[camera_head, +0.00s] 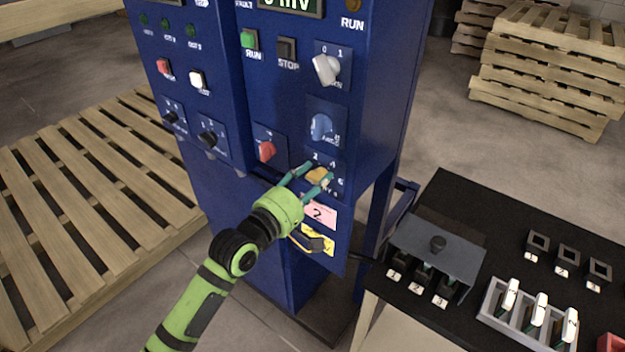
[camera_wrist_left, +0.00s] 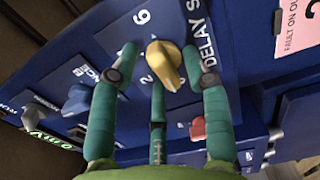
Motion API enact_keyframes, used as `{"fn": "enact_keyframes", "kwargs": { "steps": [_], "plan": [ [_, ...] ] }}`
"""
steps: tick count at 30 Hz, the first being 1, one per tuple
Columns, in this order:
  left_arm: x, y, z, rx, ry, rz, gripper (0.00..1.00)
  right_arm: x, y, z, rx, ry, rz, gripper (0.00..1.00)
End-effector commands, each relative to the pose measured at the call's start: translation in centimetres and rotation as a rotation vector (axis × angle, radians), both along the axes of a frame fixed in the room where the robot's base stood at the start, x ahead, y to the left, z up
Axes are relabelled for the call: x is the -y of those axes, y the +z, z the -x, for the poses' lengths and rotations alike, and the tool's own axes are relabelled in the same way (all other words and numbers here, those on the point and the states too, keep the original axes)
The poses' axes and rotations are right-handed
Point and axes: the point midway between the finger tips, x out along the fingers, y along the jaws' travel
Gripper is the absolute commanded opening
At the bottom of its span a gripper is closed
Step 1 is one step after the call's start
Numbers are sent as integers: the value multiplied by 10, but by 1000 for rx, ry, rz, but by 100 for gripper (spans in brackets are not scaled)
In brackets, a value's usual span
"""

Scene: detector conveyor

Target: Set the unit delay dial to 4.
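The unit delay dial is a yellow knob (camera_head: 317,176) low on the blue cabinet's front, with the numbers 2, 4 and 6 around it in the head view. In the left wrist view the knob (camera_wrist_left: 163,62) has its narrow end toward the bottom of the picture, near a 2 and a partly hidden mark. My left gripper (camera_head: 306,178) is at the dial. Its teal fingers (camera_wrist_left: 168,62) stand apart on either side of the knob, with visible gaps, and a third finger is below it. The 4 is hidden in the wrist view. My right gripper is not in view.
A red knob (camera_head: 266,151) is left of the dial and a blue knob (camera_head: 321,127) above it. A pink label (camera_head: 319,213) and a black handle (camera_head: 312,241) are below. A black-topped table (camera_head: 455,205) with switches stands at the right.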

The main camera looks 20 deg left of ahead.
Motion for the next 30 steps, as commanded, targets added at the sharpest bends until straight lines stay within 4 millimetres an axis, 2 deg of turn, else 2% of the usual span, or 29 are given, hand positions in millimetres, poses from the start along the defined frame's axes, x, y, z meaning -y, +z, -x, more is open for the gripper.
{"fn": "enact_keyframes", "kwargs": {
  "steps": [1,3,17,23,30],
  "plan": [
    [0,0,0,0,0,0,28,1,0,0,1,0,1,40],
    [0,0,0,0,0,0,0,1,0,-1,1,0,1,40],
    [0,1,0,14,0,-36,0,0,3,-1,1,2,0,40],
    [1,2,0,51,0,-137,0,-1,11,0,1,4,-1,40],
    [2,2,1,121,-1,-335,0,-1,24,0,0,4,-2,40]
  ]
}}
